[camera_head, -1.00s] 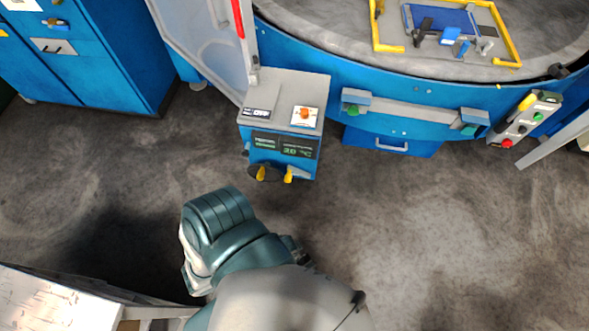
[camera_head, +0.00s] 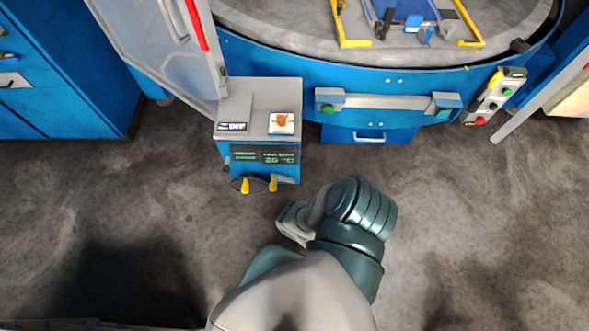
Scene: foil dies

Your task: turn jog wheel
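A dark round wheel with yellow grips, which looks like the jog wheel (camera_head: 239,184), sits low on the front of a small blue and grey control pedestal (camera_head: 234,159). The pedestal has an orange button (camera_head: 282,120) on a white plate, an "OFF" label and a dark display (camera_head: 265,154) reading 20 °C. One of my arms rises from the bottom centre, with its bent teal joint to the right of and below the wheel, apart from it. I cannot tell which arm it is. No gripper fingers show in the view.
A large round blue-rimmed machine (camera_head: 385,76) with a grey top stands behind the pedestal. A tilted panel with buttons (camera_head: 496,96) is at the right. A blue cabinet (camera_head: 70,70) is at the left. A pale door panel (camera_head: 150,45) stands behind the pedestal. Grey floor is open around it.

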